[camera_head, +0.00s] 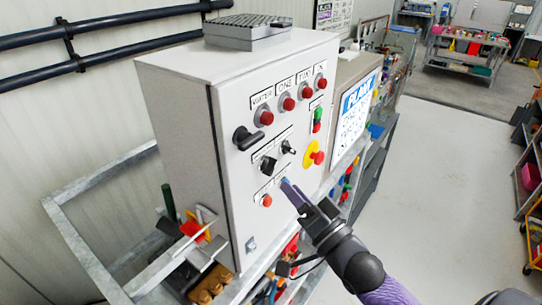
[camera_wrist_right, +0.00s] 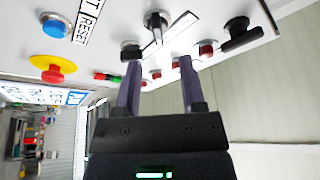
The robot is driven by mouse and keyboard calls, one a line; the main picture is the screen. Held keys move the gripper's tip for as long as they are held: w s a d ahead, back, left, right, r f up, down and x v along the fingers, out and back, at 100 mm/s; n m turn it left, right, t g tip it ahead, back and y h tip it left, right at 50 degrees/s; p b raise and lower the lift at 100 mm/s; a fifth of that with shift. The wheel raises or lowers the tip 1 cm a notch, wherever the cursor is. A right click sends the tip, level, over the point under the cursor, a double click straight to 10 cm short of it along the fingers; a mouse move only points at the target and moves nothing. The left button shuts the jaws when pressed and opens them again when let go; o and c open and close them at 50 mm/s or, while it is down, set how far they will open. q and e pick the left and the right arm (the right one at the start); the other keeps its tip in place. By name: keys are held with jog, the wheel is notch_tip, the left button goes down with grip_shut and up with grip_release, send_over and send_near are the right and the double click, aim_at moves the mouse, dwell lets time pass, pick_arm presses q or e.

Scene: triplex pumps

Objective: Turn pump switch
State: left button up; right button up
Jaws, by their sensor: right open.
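The control cabinet (camera_head: 225,165) carries a large black rotary handle (camera_head: 247,138), a black knob switch (camera_head: 268,164) and a smaller black switch (camera_head: 288,147). I cannot read which is labelled as the pump switch. My right gripper (camera_head: 288,190) is at the lower right of the panel front, below the knob switch. In the right wrist view its two purple fingers (camera_wrist_right: 160,78) are apart and empty. The knob switch (camera_wrist_right: 168,35) shows ahead of the gap, its bright handle slanting, apart from the fingers. My left gripper is not in view.
Red buttons (camera_head: 288,103) line the panel top. A yellow-and-red emergency stop (camera_head: 314,155) sits at its right edge. A blue reset button (camera_wrist_right: 55,27) shows in the wrist view. The cabinet stands on a metal frame (camera_head: 75,238). Open floor (camera_head: 440,170) lies to the right.

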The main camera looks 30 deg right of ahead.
aim_at(274, 169)
jog(key=p+x, duration=0.1)
jog(key=x, duration=0.4)
jog(key=shift+w+r, duration=0.1)
jog(key=shift+w, duration=0.15)
jog(key=shift+w+a, duration=0.1)
jog(key=shift+w, duration=0.3)
grip_shut()
